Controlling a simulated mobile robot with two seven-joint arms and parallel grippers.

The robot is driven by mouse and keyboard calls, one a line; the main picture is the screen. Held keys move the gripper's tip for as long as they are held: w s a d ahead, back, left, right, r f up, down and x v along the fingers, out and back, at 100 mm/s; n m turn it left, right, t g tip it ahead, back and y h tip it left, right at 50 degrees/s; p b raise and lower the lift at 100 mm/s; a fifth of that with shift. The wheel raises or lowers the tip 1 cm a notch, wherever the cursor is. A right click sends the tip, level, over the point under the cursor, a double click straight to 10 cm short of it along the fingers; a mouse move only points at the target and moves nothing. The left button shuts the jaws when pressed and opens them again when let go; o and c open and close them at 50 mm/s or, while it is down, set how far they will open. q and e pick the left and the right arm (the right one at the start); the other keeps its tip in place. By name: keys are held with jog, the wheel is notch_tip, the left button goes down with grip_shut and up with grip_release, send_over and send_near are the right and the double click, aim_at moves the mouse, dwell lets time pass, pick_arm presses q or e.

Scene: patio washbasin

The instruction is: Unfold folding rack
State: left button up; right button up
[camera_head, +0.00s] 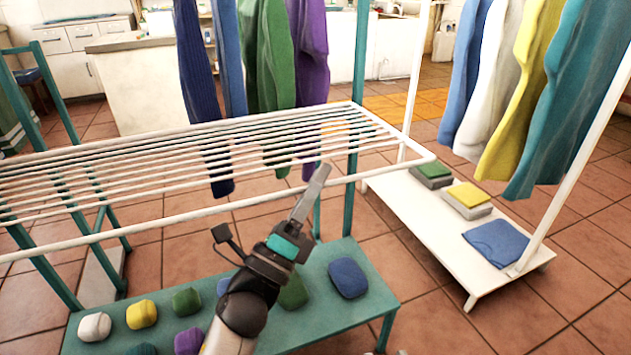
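The folding rack (180,215) is a panel of white parallel bars inside a white tube frame. It lies roughly level across the left and middle of the head view, and its left end runs out of the picture. Its rounded right corner is in the open, right of a teal post. My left gripper (314,184) reaches up from the bottom middle. Its pale finger overlaps the panel's front tube near the right end; I cannot tell if it touches. The fingers show edge-on, so their gap is hidden.
A teal garment stand (358,230) with hanging clothes stands behind and under the panel; its low shelf (345,318) bears several rolled cloths. A white garment rack (440,245) with hanging clothes and folded cloths stands at the right. Tiled floor (590,255) is clear at the lower right.

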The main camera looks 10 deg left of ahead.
pick_arm(q)
jog(key=shift+r, duration=0.1)
jog(key=shift+s+a+f, duration=0.2)
jog(key=shift+s+f, duration=0.15)
jog(key=shift+s, duration=0.05)
jog(key=p+v, duration=0.1)
jog(key=v, duration=1.3)
jog(key=shift+s+p, duration=0.2)
jog(key=shift+p, duration=0.15)
pick_arm(e)
jog(key=d+f+g, duration=0.1)
jog(key=d+g+h, duration=0.1)
jog(key=g, duration=0.1)
jog(key=shift+w+f+n, duration=0.3)
jog(key=shift+w+f, duration=0.05)
jog(key=shift+f, duration=0.05)
